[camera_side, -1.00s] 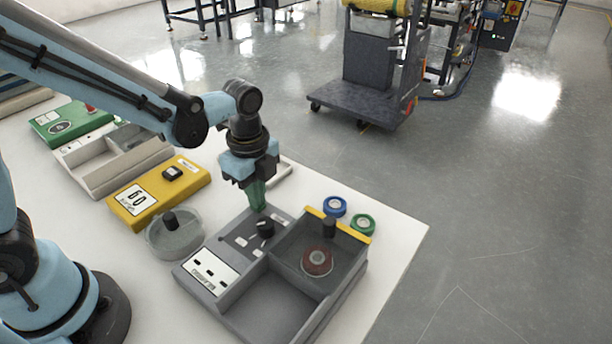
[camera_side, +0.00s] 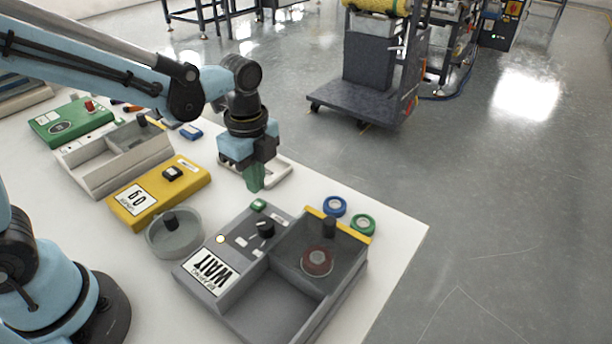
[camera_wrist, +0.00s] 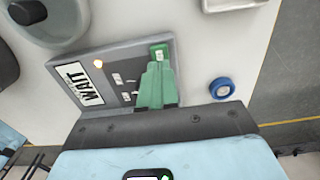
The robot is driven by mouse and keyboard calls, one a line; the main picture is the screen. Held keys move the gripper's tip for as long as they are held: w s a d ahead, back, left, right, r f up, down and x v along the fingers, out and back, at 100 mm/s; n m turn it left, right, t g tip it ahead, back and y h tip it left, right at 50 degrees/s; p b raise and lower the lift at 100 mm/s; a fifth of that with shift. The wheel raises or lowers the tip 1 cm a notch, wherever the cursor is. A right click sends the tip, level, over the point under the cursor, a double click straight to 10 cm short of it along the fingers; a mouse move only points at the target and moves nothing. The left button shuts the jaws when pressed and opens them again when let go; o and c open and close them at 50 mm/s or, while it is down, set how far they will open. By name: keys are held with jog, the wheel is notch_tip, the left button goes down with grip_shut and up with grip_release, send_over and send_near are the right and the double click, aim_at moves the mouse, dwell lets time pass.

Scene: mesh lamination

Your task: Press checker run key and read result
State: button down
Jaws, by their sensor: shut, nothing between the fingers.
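The grey checker (camera_side: 232,243) sits at the front right of the table. Its display (camera_side: 211,270) reads WAIT, upside down in the side view, with smaller unclear print beside it. A lamp (camera_side: 220,239) on its panel glows amber. The green key (camera_side: 258,205) is at the panel's far end; it also shows in the wrist view (camera_wrist: 158,50). A dark red round part (camera_side: 317,261) lies in the checker's upper compartment. My gripper (camera_side: 255,187), with green fingers, is shut and empty. It hangs above and behind the key, apart from it in the side view.
A clear round dish with a black knob (camera_side: 175,239) stands left of the checker. A yellow box (camera_side: 150,197) reads GO. Blue (camera_side: 335,206) and green (camera_side: 362,225) rings lie right of the checker. A grey-white tray (camera_side: 105,172) and green box (camera_side: 62,125) stand farther back.

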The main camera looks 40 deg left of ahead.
aim_at(252, 204)
notch_tip(252, 204, up, 9)
jog(key=shift+r, duration=0.2)
dwell(0.3)
dwell(0.5)
jog(key=s+a+f+n+t, duration=0.3)
jog(key=s+a+n+t, duration=0.2)
jog(key=n, duration=1.3)
jog(key=shift+s+a+t, duration=0.35)
jog(key=shift+a+t, duration=0.35)
jog(key=shift+t, duration=0.4)
